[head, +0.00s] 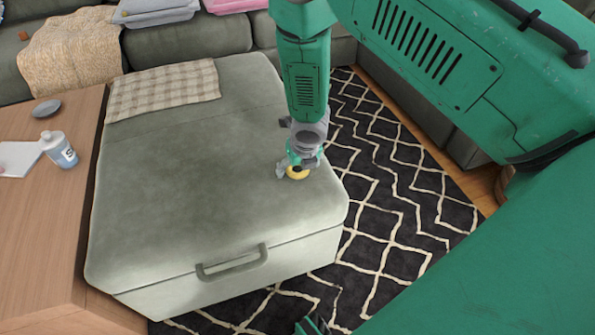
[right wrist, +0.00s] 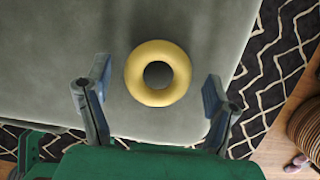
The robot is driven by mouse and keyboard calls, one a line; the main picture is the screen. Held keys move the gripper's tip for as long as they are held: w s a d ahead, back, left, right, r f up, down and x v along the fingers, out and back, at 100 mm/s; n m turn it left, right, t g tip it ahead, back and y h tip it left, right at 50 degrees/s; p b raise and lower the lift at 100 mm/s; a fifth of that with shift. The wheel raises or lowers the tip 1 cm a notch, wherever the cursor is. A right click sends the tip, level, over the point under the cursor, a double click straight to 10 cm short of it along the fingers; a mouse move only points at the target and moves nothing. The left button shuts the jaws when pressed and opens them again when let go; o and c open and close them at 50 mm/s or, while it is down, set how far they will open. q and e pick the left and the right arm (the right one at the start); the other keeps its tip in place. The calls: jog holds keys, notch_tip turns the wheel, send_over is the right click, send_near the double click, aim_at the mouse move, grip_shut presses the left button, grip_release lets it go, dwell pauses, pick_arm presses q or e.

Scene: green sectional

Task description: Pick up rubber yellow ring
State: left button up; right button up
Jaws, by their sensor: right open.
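The yellow ring (head: 297,173) lies on the green ottoman (head: 190,150) near its right edge. In the right wrist view the ring (right wrist: 158,73) shows whole, flat, with a dark round hole. My right gripper (right wrist: 157,90) is open, with one finger on each side of the ring and a gap to each. In the head view my right gripper (head: 297,168) is just over the ring and partly hides it. Whether the fingertips touch the ottoman cannot be told. My left gripper cannot be made out for certain in either view.
A wooden table (head: 50,220) on the left holds a bottle (head: 60,150), a small grey dish (head: 46,108) and a white paper (head: 18,158). A checked cloth (head: 163,90) lies on the ottoman's back left. A black patterned rug (head: 395,200) covers the floor at right.

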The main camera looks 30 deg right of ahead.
jog(key=shift+a+r, duration=0.1)
jog(key=shift+a, duration=0.05)
jog(key=c, duration=1.3)
jog(key=shift+r, duration=0.1)
